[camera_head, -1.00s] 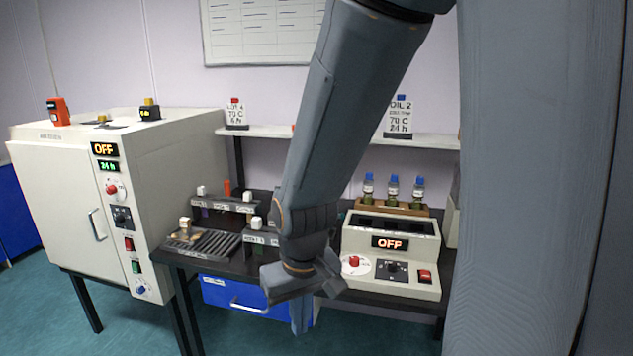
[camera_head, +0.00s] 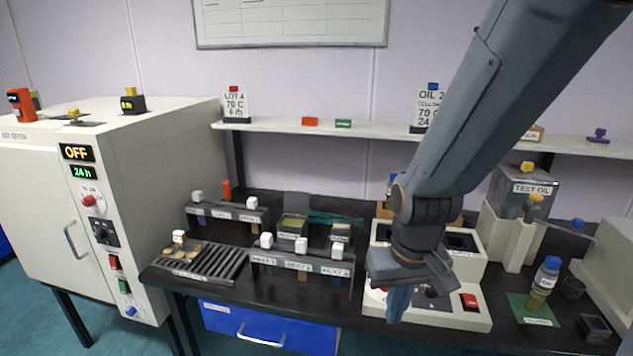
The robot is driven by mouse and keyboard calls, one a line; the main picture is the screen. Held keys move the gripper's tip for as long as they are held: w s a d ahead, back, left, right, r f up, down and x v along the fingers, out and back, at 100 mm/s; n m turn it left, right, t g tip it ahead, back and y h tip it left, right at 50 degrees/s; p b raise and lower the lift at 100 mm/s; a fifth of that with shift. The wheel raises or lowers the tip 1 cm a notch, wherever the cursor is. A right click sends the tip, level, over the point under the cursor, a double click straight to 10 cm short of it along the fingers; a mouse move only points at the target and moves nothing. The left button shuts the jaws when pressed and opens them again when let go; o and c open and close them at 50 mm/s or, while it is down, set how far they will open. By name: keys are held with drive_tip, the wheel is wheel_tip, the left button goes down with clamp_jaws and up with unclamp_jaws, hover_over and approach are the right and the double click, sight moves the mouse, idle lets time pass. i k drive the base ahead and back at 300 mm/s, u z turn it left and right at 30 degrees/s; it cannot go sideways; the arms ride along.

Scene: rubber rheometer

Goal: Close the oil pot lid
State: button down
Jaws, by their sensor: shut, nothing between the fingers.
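A grey pot labelled TEST OIL (camera_head: 524,192) stands on a pale stand at the back right of the bench. A yellow knob (camera_head: 527,167) sits on its top, and a second yellow knob (camera_head: 535,199) shows on its front. I cannot tell whether its lid is open or closed. My gripper (camera_head: 398,305) is shut and empty. It points down in front of the beige block heater (camera_head: 463,315), left of and nearer than the pot, and touches nothing that I can see. My arm hides part of the heater and the rack behind it.
A blue-capped bottle (camera_head: 541,285) stands on a green mat (camera_head: 520,309) at the right. Labelled racks (camera_head: 310,263) and a small box with a raised lid (camera_head: 293,226) stand left of my gripper. A shelf (camera_head: 375,131) runs behind. The white oven (camera_head: 150,180) is at left.

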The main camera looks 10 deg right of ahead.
sight(294, 200)
drive_tip(key=u, duration=0.15)
drive_tip(key=i, duration=0.45)
drive_tip(key=u, duration=0.8)
drive_tip(key=i, duration=0.65)
